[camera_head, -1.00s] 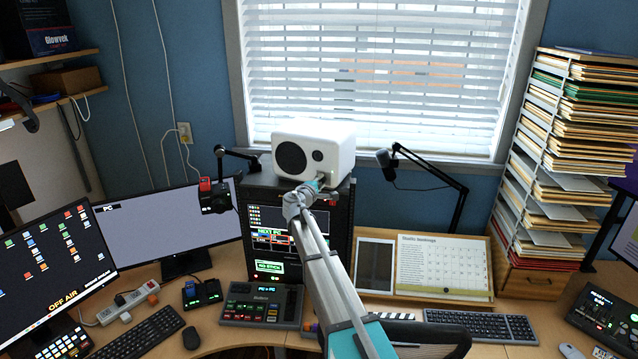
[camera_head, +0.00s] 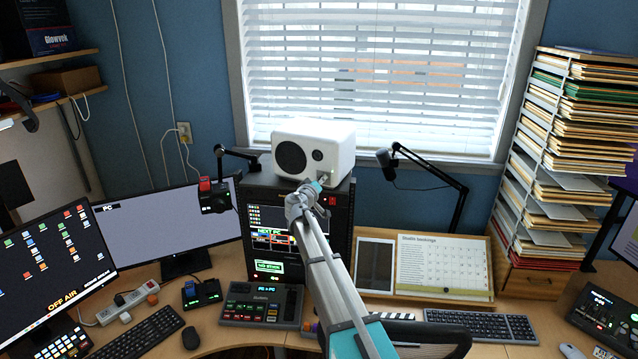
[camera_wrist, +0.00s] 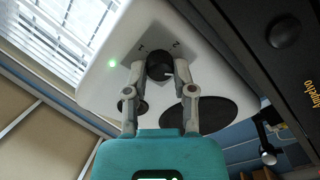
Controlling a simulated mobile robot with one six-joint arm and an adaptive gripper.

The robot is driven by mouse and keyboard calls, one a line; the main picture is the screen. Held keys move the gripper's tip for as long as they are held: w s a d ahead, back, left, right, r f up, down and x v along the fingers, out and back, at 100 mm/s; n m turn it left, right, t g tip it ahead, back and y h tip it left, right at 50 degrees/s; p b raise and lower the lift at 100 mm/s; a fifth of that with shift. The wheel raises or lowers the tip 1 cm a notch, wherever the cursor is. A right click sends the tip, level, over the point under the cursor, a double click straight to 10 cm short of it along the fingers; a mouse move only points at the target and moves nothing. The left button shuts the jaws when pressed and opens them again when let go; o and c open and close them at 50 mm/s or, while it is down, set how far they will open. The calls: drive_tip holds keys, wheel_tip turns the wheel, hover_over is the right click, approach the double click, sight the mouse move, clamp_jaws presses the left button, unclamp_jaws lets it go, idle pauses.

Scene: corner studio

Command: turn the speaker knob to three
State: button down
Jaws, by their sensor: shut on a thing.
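The white speaker (camera_head: 341,147) stands on top of a black equipment rack, its two dark round drivers facing front. In the wrist view the speaker (camera_wrist: 100,80) fills the upper middle, tilted by the camera angle. Its dark round knob (camera_wrist: 159,61) sits on a grey dial plate (camera_wrist: 140,40) with small printed marks; one looks like a 2. A short pale line shows on the knob. My gripper (camera_wrist: 160,71) is shut on the knob, one finger on each side. In the head view my gripper (camera_head: 322,181) is at the speaker's lower right front and hides the knob.
The black rack (camera_head: 340,215) is under the speaker. The window blinds (camera_head: 380,70) are behind. A green light (camera_wrist: 112,63) glows on the speaker.

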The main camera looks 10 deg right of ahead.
drive_tip(key=m, duration=0.5)
drive_tip(key=shift+m, duration=0.3)
idle(0.4)
drive_tip(key=shift+c, duration=2.2)
unclamp_jaws()
drive_tip(key=v, duration=1.2)
drive_tip(key=shift+f, duration=0.15)
drive_tip(key=shift+d, duration=0.15)
